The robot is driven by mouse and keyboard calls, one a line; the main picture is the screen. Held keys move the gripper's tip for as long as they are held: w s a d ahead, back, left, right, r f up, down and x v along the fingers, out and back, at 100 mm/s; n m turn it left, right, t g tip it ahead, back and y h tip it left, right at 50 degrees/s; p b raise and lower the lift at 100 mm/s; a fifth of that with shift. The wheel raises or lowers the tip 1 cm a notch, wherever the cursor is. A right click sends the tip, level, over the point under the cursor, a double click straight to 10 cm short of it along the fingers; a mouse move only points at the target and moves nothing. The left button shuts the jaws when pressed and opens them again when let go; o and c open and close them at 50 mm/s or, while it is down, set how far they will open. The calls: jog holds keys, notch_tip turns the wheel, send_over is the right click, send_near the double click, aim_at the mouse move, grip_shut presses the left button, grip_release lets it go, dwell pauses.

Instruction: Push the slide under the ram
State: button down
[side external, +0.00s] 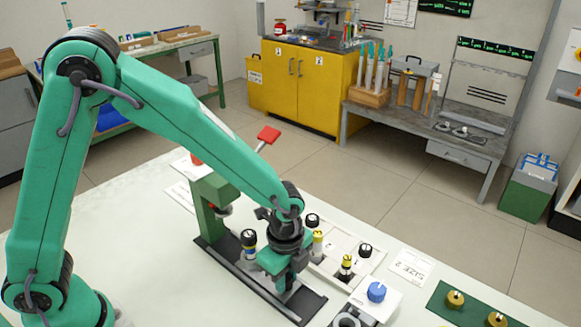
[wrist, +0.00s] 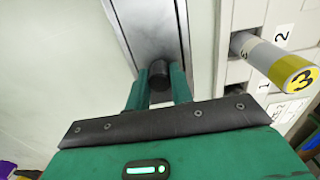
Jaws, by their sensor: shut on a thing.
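The press (side external: 212,203) is a green post with a ram (side external: 222,209) on its front and a red-ended lever (side external: 268,136). A dark-edged metal slide track (side external: 305,307) runs from under the press toward the lower right. My gripper (side external: 284,284) is down over this track, on the side away from the press. In the wrist view my gripper (wrist: 160,74) is shut on a black knob (wrist: 158,82) at the metal strip (wrist: 150,30). A black-topped rod (side external: 249,244) stands upright between the ram and my gripper. Its exact seat is hard to see.
A yellow-ended rod marked 3 (wrist: 295,72) is close on the right. A blue knob (side external: 376,291) and a green board (side external: 470,309) are farther right.

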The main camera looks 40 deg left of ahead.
jog(key=a, duration=0.4)
jog(key=shift+a, duration=0.1)
jog(key=c, duration=1.2)
grip_release()
jog(key=shift+c, duration=0.2)
notch_tip(320, 180, up, 8)
